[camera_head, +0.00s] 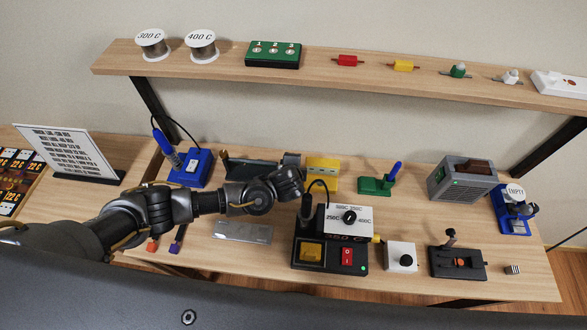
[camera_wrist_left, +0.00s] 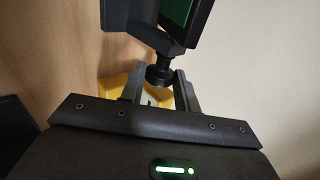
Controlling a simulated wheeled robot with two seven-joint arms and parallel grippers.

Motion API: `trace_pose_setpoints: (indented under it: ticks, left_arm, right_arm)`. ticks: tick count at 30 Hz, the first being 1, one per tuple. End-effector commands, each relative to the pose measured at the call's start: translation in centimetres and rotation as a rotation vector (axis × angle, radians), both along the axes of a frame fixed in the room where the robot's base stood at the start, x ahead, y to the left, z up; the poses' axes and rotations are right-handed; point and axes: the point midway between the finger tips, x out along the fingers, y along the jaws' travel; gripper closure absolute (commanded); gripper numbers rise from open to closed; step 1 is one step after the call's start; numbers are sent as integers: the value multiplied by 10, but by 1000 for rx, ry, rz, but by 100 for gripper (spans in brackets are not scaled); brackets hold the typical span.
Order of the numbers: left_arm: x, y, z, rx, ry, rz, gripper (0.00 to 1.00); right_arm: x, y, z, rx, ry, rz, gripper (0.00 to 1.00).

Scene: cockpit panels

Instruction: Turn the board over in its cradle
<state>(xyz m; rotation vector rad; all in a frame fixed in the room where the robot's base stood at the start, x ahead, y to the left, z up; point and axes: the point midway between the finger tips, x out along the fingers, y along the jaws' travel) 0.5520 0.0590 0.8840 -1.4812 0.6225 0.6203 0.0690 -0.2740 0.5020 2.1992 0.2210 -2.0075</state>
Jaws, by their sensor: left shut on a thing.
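My left arm reaches in from the left in the head view, and my left gripper (camera_head: 290,182) is at the right end of the dark cradle (camera_head: 252,170), which the arm partly hides. In the left wrist view my left gripper (camera_wrist_left: 159,82) is shut on a round black knob (camera_wrist_left: 159,73) at the cradle's end. The green board (camera_wrist_left: 179,12) shows only in part at the top of that view, in a dark frame (camera_wrist_left: 200,20). I cannot tell the board's face or exact tilt. My right gripper is not in view.
A yellow holder (camera_head: 322,172) stands just right of my left gripper. The soldering station (camera_head: 332,240) with its dial is in front of it. A blue stand (camera_head: 190,167) is at left, a green stand (camera_head: 377,185) at right. A shelf (camera_head: 340,75) runs above the table.

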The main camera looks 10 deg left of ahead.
Motion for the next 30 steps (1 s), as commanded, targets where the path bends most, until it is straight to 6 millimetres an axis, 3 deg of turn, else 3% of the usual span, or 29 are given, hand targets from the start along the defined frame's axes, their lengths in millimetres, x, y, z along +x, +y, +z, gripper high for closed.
trace_pose_setpoints:
  ticks: [14, 15, 19, 30]
  left_arm:
    - [0, 2, -1, 5, -8, 4, 91]
    - [0, 2, -1, 5, -8, 4, 65]
    - [0, 1, -1, 4, -9, 3, 48]
    - [-3, 0, 3, 1, -11, 0, 47]
  right_arm:
    - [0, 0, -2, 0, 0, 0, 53]
    - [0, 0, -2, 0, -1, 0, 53]
    - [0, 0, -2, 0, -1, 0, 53]
    - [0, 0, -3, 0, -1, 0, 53]
